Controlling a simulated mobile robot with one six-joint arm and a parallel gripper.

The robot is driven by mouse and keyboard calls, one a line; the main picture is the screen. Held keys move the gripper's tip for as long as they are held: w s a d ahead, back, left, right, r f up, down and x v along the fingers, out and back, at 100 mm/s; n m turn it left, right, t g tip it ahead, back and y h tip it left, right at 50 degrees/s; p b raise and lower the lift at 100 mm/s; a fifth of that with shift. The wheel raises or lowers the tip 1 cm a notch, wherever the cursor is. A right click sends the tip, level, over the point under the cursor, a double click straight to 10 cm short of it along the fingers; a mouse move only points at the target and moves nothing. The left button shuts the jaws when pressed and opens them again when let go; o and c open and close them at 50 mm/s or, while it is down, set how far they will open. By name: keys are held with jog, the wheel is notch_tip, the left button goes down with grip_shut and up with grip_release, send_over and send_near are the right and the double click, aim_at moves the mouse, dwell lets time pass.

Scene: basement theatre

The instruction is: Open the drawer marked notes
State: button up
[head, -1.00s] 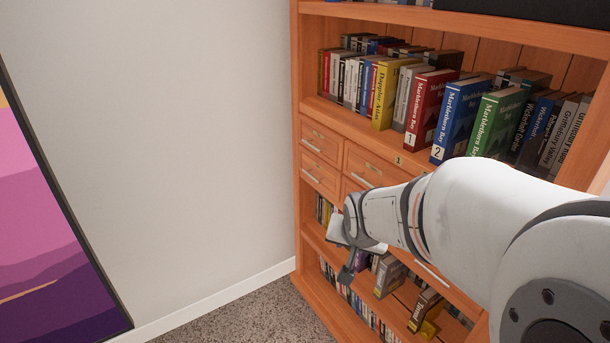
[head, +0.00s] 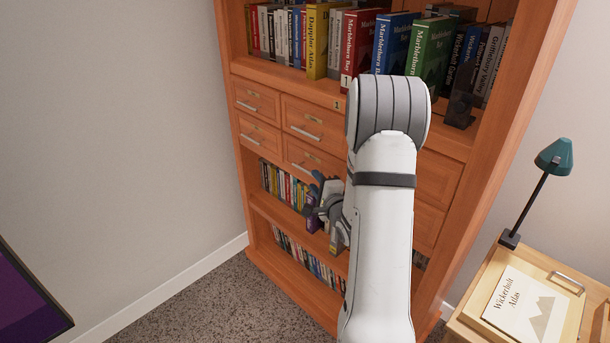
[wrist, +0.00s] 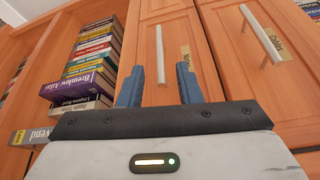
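A wooden drawer (wrist: 182,25) in the wrist view has an upright silver bar handle (wrist: 160,52). Its label (wrist: 186,58) is partly hidden by a finger, and only what looks like an N shows. My gripper (wrist: 159,72) is open and empty. Its two blue fingers stand on either side of the handle's lower end in the picture; I cannot tell whether they reach around it. In the head view my gripper (head: 322,188) is at the bookcase, just below the lower middle drawer front (head: 318,152). The drawers in view look shut.
Beside it is another drawer (wrist: 240,50) with a handle and label. Books (wrist: 92,60) fill the shelf below the drawers. More books (head: 365,45) stand above. A side table (head: 470,318) with a teal lamp (head: 553,157) and an atlas (head: 525,305) is at right. Carpet at left is clear.

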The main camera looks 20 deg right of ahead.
aim_at(307, 171)
jog(key=w, duration=0.6)
jog(key=shift+w+d+f, duration=0.1)
jog(key=shift+w+f, duration=0.15)
jog(key=shift+w, duration=0.1)
grip_shut()
